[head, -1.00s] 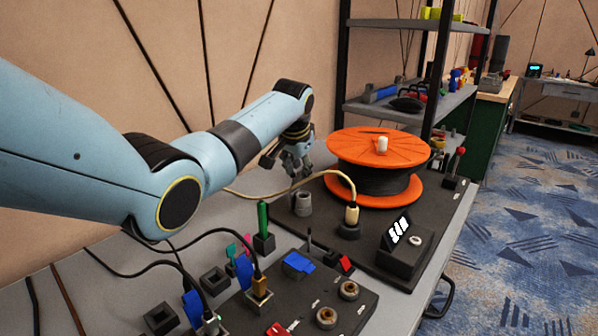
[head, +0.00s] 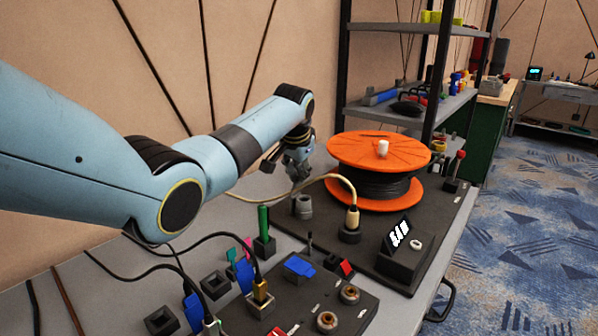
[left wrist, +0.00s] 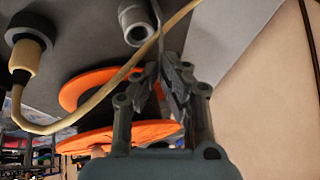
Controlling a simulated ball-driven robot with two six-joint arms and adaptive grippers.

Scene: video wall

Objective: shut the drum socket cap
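The cable drum (head: 380,150) has orange flanges and stands on a dark panel. A grey round socket (head: 302,206) stands on the panel left of the drum. It also shows in the left wrist view (left wrist: 137,24). A thin grey piece beside it there may be the cap, seen edge-on; I cannot tell clearly. My left gripper (head: 299,180) is above and just behind the socket. In the left wrist view its fingertips (left wrist: 168,66) are close together and look shut, with nothing clearly held. My right gripper is not in view.
A beige cable (head: 330,178) arches past the gripper to a plug (head: 351,218) in a round base. A small display box (head: 400,250) stands at the panel's front right. A green-handled tool (head: 263,222) stands upright in front. A shelf rises behind the drum.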

